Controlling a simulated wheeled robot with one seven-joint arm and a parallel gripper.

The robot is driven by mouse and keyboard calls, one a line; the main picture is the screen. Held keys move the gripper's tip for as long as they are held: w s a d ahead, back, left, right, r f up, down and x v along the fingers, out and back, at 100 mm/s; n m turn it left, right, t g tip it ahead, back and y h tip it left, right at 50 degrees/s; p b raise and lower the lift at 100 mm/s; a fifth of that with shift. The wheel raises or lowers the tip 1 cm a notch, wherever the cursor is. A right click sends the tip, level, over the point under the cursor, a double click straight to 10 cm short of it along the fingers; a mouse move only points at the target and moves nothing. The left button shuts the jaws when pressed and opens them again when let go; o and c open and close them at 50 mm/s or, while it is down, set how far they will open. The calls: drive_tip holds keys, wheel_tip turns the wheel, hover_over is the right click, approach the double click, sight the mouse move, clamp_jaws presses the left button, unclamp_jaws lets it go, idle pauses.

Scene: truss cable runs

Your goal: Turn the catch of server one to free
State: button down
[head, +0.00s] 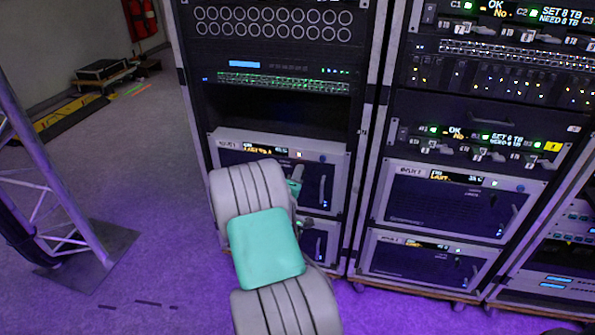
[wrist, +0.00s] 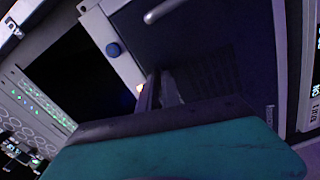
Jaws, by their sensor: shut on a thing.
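The server (head: 325,158) at which my arm reaches is the upper of two grey-framed units low in the left rack. It has a dark front, a small lit display and a handle at its right; its label is too small to read surely. My gripper (head: 297,187) is at the front of this server, largely behind my own arm. In the wrist view my gripper (wrist: 160,92) has its fingers close together at the server's grey frame edge, shut on a small part there that looks like the catch. The fingers hide the catch, so its angle cannot be told.
A second server (head: 318,243) sits just below. The right rack (head: 375,190) stands close beside. A truss stand (head: 95,250) is at the left, with open floor between.

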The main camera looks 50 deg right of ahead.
drive_tip(key=shift+n+p, duration=0.65)
drive_tip(key=shift+n, duration=0.85)
drive_tip(key=shift+f, duration=0.1)
drive_tip(key=c, duration=1.6)
unclamp_jaws()
drive_tip(key=shift+o, duration=0.2)
drive_tip(key=v, duration=0.8)
drive_tip(key=shift+d, duration=0.15)
